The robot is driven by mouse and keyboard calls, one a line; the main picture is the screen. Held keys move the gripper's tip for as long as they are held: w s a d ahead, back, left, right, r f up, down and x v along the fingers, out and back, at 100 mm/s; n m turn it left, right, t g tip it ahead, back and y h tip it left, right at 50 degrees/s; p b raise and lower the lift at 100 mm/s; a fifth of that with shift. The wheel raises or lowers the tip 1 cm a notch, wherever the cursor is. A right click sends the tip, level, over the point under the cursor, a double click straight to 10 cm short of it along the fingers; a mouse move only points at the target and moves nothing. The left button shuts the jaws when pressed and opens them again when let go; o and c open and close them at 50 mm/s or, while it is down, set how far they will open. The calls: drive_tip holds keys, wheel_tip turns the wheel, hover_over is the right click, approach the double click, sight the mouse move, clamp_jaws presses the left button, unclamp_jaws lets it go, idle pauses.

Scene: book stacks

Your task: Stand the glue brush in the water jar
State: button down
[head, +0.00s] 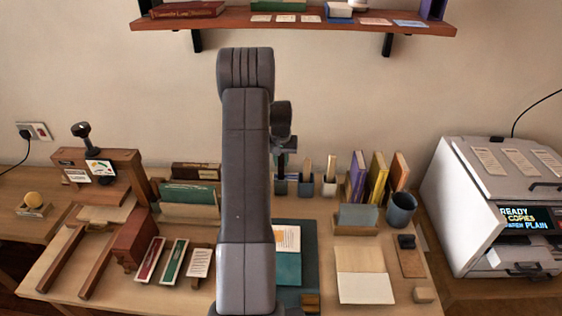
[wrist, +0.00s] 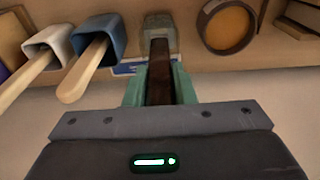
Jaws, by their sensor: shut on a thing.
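My gripper (wrist: 158,82) is shut on a dark brown handle (wrist: 159,62), which I take to be the glue brush. The handle runs from between the green fingers to a small grey jar (wrist: 160,28). I cannot tell whether its far end is inside the jar or just over it. Beside it stand a blue jar (wrist: 98,40) and a white jar (wrist: 55,42), each with a pale stick in it. In the head view my gripper (head: 281,160) is above the grey jar (head: 281,187), left of the blue jar (head: 305,188) and white jar (head: 329,188).
A round brown pot with orange contents (wrist: 228,25) is close to the grey jar. In the head view, upright books (head: 376,178) and a blue-grey cup (head: 401,209) stand to the right. My arm hides the middle of the desk. A shelf (head: 300,22) hangs above.

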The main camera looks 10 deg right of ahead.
drive_tip(key=shift+f, duration=0.5)
drive_tip(key=shift+f, duration=0.25)
drive_tip(key=c, duration=1.2)
unclamp_jaws()
drive_tip(key=shift+r, duration=0.1)
wheel_tip(320, 180, up, 12)
drive_tip(key=s+b, duration=0.1)
drive_tip(key=b, duration=0.1)
drive_tip(key=shift+s+a, duration=0.2)
